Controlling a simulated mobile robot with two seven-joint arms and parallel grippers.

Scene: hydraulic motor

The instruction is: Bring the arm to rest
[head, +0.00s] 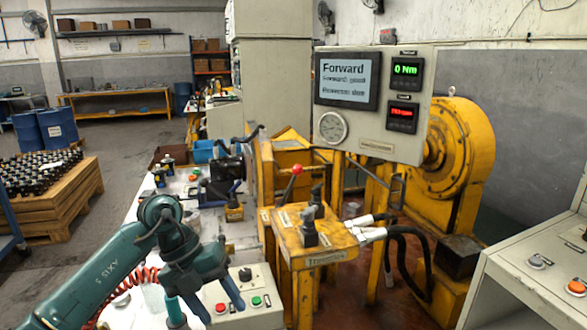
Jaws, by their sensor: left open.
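My left arm (110,275), teal with a red coiled cable, comes in from the lower left. My right gripper is out of view.
A yellow test stand (313,245) with levers and a red-knobbed stick (297,170) stands to the right. Its panel screen (346,79) reads "Forward". Black motor parts (226,175) lie farther back. A grey console (530,275) is at the right edge.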

